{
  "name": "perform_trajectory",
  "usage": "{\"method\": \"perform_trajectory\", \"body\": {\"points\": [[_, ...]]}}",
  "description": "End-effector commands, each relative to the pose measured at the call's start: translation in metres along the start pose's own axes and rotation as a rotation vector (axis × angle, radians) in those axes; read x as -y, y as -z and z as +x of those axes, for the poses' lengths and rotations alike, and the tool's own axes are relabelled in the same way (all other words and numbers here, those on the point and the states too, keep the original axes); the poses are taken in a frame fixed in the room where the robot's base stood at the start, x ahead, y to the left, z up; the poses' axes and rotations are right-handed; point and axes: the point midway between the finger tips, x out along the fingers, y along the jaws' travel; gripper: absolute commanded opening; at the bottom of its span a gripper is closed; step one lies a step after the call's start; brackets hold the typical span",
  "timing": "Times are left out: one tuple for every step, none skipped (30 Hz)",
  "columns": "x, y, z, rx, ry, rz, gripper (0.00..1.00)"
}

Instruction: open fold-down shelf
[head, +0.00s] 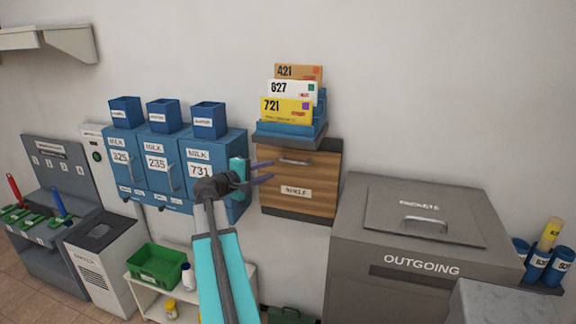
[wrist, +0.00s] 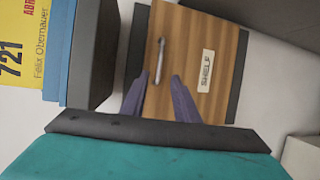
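The fold-down shelf (head: 304,180) is a wooden panel with dark edges on the wall, upright and closed. It carries a "SHELF" label and a metal bar handle (head: 295,161) near its top. In the wrist view the panel (wrist: 195,75) appears turned sideways, with its handle (wrist: 160,62) ahead of my fingertips. My gripper (head: 270,171) is open, with two purple fingers pointing at the panel from the left. In the wrist view my gripper (wrist: 160,82) has its fingers apart with nothing held between them. The fingertips appear close to the handle; contact cannot be told.
A blue rack (head: 290,130) holding envelopes sits directly above the panel. A grey OUTGOING bin (head: 420,240) stands to the right. A white cart (head: 238,282) with a green bin (head: 156,266) is below.

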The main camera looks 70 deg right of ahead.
Motion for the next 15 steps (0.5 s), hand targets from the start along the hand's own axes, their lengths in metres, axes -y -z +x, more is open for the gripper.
{"method": "perform_trajectory", "body": {"points": [[-0.001, 0.0, 0.007, 0.002, 0.001, -0.001, 0.28], [-0.001, 0.0, 0.011, 0.002, 0.001, -0.001, 0.28], [-0.002, 0.0, 0.016, 0.002, 0.001, -0.001, 0.28], [-0.002, 0.0, 0.02, 0.002, 0.001, -0.001, 0.28], [-0.002, 0.0, 0.024, 0.002, 0.001, -0.001, 0.28], [-0.002, 0.001, 0.03, 0.003, 0.001, -0.001, 0.28], [-0.003, 0.001, 0.034, 0.002, 0.001, -0.001, 0.28], [-0.002, 0.0, 0.039, 0.002, 0.0, -0.001, 0.28], [-0.002, 0.0, 0.045, 0.003, 0.001, -0.001, 0.28], [-0.002, 0.0, 0.049, 0.003, 0.001, -0.002, 0.28], [-0.002, 0.001, 0.053, 0.003, 0.001, -0.002, 0.28], [-0.002, 0.001, 0.059, 0.002, 0.001, -0.001, 0.28], [-0.002, 0.001, 0.063, 0.002, 0.0, -0.001, 0.28], [-0.002, 0.0, 0.068, 0.003, 0.001, -0.001, 0.28], [-0.003, 0.0, 0.073, 0.003, 0.0, 0.0, 0.28]]}}
